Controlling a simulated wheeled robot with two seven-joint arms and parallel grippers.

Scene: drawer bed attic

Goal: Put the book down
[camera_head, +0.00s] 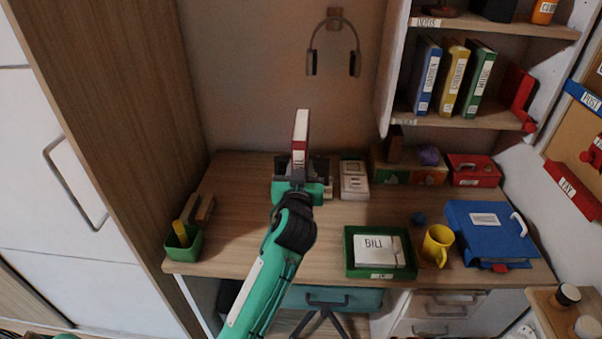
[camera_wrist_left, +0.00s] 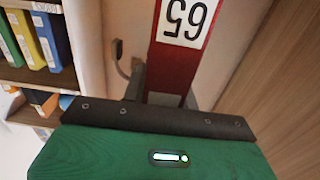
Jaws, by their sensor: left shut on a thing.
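A red book (camera_head: 301,138) with a white label is held upright above the back of the desk (camera_head: 240,205). In the left wrist view the book (camera_wrist_left: 178,62) shows its red face and a white number label. My left gripper (camera_head: 299,172) is shut on the book's lower end. The gripper (camera_wrist_left: 165,98) shows only partly in the wrist view, behind its own green and black housing. The book and gripper cover part of the desk's back, so whether the book touches anything there cannot be told. My right gripper is not in view.
On the desk are a green tray (camera_head: 350,262) with a bill, a yellow mug (camera_head: 437,246), a blue binder (camera_head: 485,222), a red box (camera_head: 474,178) and a green pen cup (camera_head: 183,248). Several books (camera_head: 453,78) stand on the right shelf (camera_head: 440,119).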

